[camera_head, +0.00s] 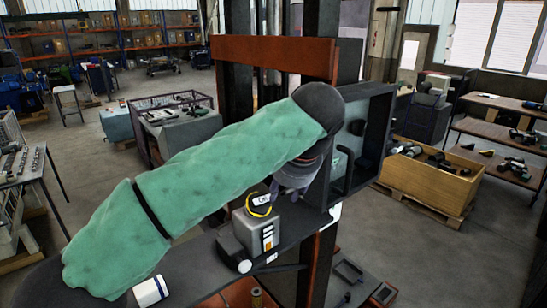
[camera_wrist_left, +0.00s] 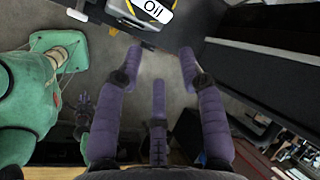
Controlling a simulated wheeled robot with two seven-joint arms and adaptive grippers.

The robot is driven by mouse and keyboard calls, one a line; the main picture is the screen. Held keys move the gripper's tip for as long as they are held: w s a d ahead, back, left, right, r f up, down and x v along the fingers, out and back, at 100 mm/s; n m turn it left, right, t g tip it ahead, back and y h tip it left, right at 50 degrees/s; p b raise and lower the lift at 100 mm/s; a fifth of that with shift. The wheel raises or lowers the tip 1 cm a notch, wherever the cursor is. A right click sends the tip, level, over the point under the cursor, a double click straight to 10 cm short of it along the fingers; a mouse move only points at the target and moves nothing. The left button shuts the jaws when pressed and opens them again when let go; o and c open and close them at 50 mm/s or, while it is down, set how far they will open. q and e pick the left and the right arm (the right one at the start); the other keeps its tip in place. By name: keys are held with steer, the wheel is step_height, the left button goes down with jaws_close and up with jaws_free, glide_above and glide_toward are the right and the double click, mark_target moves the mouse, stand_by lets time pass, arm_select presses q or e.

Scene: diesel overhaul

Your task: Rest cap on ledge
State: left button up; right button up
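The black cap (camera_head: 262,203) with a white label and a yellow ring sits on top of a grey can (camera_head: 256,232). In the left wrist view the label reads "Oil" (camera_wrist_left: 157,10), at the top edge and partly cut off. The dark ledge (camera_head: 292,232) runs under the can. My left gripper (camera_head: 291,192) is just right of and slightly above the cap. In the wrist view its purple fingers (camera_wrist_left: 160,60) are spread, with nothing between them. A small dark fingered shape (camera_wrist_left: 85,108) low at left may be my right gripper; its state is unclear.
A dark open cabinet (camera_head: 374,135) stands right of my gripper. A white cylinder with a blue band (camera_head: 150,291) is on the ledge at left. An orange bin (camera_head: 238,296) is below the ledge.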

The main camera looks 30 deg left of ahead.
mark_target(261, 200)
arm_select(q)
steer(key=a+f+b, duration=0.1)
steer(key=a+b, duration=0.1)
steer(key=a, duration=0.1)
steer(key=a+f+b, duration=0.1)
steer(key=shift+a+f, duration=0.15)
steer(key=shift+f, duration=0.15)
steer(key=shift+w+a+f+b, duration=0.2)
steer(key=shift+a+f+b, duration=0.2)
steer(key=shift+f+b, duration=0.1)
steer(key=shift+s+f, duration=0.15)
steer(key=shift+f, duration=0.15)
steer(key=shift+a+f, duration=0.25)
steer(key=shift+a, duration=0.1)
